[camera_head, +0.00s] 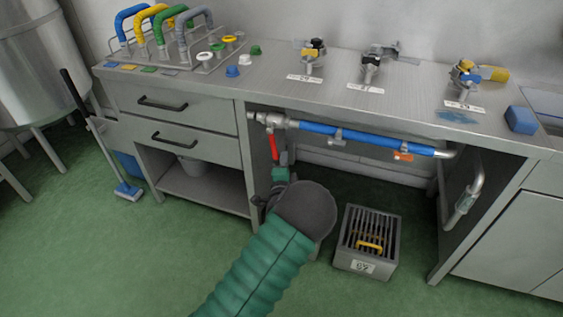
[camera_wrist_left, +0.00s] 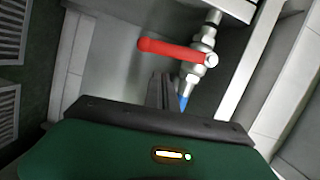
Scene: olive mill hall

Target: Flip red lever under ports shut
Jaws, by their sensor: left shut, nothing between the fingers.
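The red lever (camera_head: 273,146) hangs down from a metal valve (camera_head: 270,122) at the left end of the blue pipe under the bench top. In the left wrist view the red lever (camera_wrist_left: 170,50) points left, crosswise to the pipe. My left gripper (camera_head: 283,159) is just below the lever's lower end in the head view. In the left wrist view its fingers (camera_wrist_left: 161,92) are shut and empty, close to the lever; whether they touch it I cannot tell. Three ports with labels (camera_head: 311,58) stand on the bench above. My right gripper is out of view.
The blue pipe (camera_head: 370,141) carries an orange tag (camera_head: 402,156). The drawer cabinet (camera_head: 175,115) borders the lever on the left. A grated grey box (camera_head: 367,270) with a yellow handle stands on the floor. A blue sponge (camera_head: 520,120) lies on the bench.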

